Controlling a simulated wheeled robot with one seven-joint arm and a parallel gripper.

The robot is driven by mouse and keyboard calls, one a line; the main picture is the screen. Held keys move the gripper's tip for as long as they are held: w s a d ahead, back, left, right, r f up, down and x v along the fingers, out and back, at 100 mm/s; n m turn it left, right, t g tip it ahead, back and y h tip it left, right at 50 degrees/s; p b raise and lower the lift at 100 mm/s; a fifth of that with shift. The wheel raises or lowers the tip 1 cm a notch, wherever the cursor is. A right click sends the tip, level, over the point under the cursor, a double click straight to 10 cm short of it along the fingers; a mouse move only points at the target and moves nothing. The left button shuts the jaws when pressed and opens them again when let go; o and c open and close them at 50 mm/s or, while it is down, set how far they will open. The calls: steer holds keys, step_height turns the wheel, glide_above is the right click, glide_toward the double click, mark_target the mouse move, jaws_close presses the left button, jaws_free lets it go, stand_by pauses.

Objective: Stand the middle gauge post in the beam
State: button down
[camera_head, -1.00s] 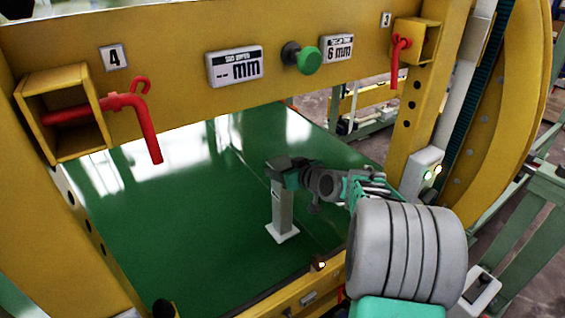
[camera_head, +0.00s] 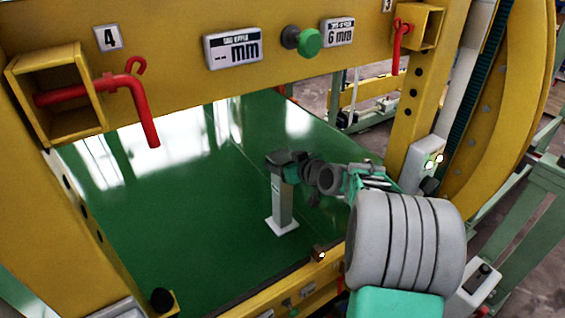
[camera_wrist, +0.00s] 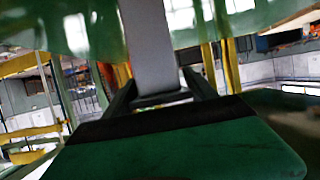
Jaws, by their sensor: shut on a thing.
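The gauge post (camera_head: 282,205) is a grey upright column on a white square foot, over the green surface inside the yellow beam frame (camera_head: 165,60). My gripper (camera_head: 284,160) is shut on the top of the post. In the wrist view the grey post (camera_wrist: 150,45) sits between the two dark fingers (camera_wrist: 158,98). The post looks upright. I cannot tell whether its foot touches the green surface. The gripper hides the post's top end.
The green bed (camera_head: 190,230) is wide and clear left of the post. A red pin (camera_head: 120,85) hangs at the upper left and another red pin (camera_head: 399,45) at the upper right. A green knob (camera_head: 308,42) and displays sit on the beam. A yellow rail (camera_head: 270,295) runs along the front.

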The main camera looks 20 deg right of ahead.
steer(key=c, duration=0.6)
jaws_free()
steer(key=o, duration=0.4)
steer(key=shift+f, duration=0.1)
steer(key=shift+f, duration=0.1)
